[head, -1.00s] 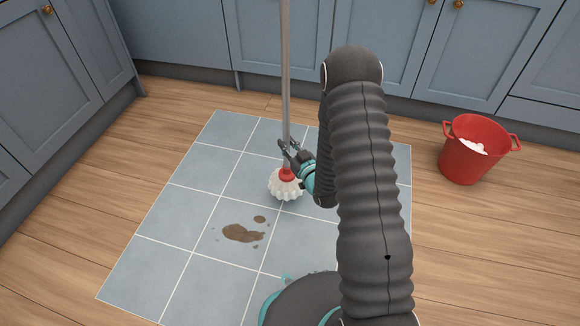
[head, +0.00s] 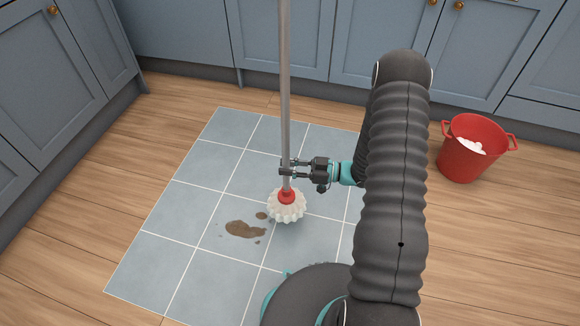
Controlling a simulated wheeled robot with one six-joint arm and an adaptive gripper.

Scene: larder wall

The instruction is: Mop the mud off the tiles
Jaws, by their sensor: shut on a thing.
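The mop stands upright with a grey pole (head: 286,90), a red collar (head: 286,196) and a white fringed head (head: 286,208). My gripper (head: 286,168) is shut on the pole just above the collar. The mop head is over the blue-grey tiles (head: 200,180), just right of the mud; whether it touches the floor I cannot tell. The brown mud (head: 245,229) is one larger patch with a few small spots around it. The spot nearest the mop lies close to the white head.
A red bucket (head: 465,165) with white contents stands on the wooden floor (head: 500,235) at the right. Blue cabinets (head: 180,40) line the back and left. The tiles left of the mud are clear.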

